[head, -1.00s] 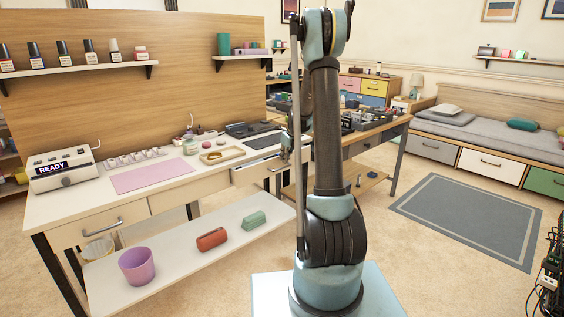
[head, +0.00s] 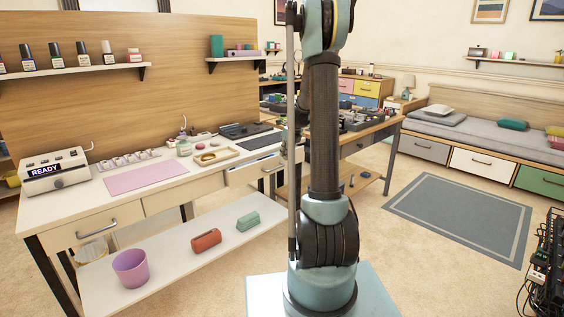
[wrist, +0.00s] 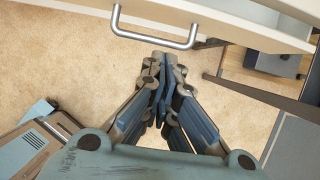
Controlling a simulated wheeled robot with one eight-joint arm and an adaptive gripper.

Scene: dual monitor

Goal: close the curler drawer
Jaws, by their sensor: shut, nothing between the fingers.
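The white desk's right-hand drawer (head: 245,173), a pale front with a metal handle (head: 270,169), is the one nearest my gripper; I take it as the curler drawer. It looks slightly pulled out, but how far is unclear. In the wrist view its front (wrist: 225,27) and bar handle (wrist: 155,40) cross the top. My gripper (wrist: 164,62) is shut and empty, its fingertips just below the handle in the picture; contact cannot be told. In the head view my arm hides most of the gripper.
The desk's left drawer (head: 84,231) looks shut. A low shelf (head: 170,272) under the desk holds a purple bin (head: 131,268), a red item (head: 206,240) and a green item (head: 247,221). A dark table leg (wrist: 255,92) stands right of my gripper. Open carpet lies below.

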